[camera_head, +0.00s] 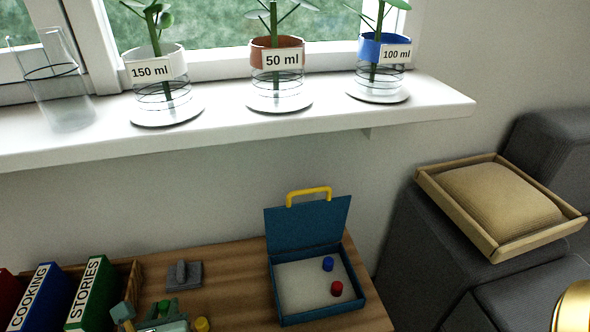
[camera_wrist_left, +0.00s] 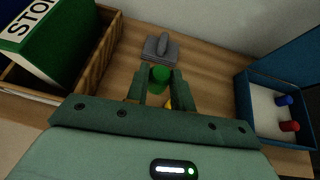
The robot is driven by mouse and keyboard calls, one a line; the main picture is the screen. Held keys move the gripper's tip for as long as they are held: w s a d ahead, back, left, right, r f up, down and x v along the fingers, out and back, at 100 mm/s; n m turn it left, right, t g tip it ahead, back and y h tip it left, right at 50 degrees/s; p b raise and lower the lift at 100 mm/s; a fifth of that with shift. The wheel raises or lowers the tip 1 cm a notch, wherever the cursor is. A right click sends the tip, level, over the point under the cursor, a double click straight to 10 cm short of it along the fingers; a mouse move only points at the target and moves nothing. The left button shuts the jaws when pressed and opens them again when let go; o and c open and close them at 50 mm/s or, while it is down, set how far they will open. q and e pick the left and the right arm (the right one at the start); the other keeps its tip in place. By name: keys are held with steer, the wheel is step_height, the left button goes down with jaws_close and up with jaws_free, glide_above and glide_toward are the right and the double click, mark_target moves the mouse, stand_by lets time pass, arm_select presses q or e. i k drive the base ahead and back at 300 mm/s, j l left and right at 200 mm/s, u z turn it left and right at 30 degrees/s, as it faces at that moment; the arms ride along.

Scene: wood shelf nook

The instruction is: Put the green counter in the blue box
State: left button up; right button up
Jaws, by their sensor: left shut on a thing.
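The green counter (camera_head: 165,306) is between the fingers of my left gripper (camera_head: 158,311), low at the table's front left. The left wrist view shows the gripper (camera_wrist_left: 159,84) shut on the green counter (camera_wrist_left: 160,74). The blue box (camera_head: 275,298) stands open on the table to the right, its lid raised at the back with a yellow handle. A blue counter (camera_head: 327,264) and a red counter (camera_head: 336,288) are inside on its pale floor. The box's side also shows in the left wrist view (camera_wrist_left: 243,103). My right gripper is not in view.
A yellow counter (camera_head: 202,324) is beside my left gripper. A grey block with a grip (camera_head: 184,276) lies behind it. A wooden crate of books (camera_head: 128,275) stands left. The wooden table (camera_head: 232,273) is bare before the box. A windowsill (camera_head: 225,110) with plants overhangs behind.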

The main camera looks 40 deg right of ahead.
mark_target(307, 297)
steer(key=j+z, duration=0.25)
steer(key=z, duration=0.15)
steer(key=i+j+z, duration=0.1)
steer(key=j+z, duration=0.5)
steer(key=z, duration=0.2)
steer(key=j+z, duration=0.25)
steer(key=z, duration=0.15)
steer(key=k+j+z, duration=0.15)
steer(key=z, duration=0.3)
steer(key=j+z, duration=0.25)
steer(key=z, duration=0.2)
steer(key=j+z, duration=0.25)
steer(key=z, duration=0.2)
steer(key=i+j+u, duration=0.1)
steer(key=j+u, duration=0.25)
steer(key=i+j+u, duration=0.15)
steer(key=j+u, duration=0.15)
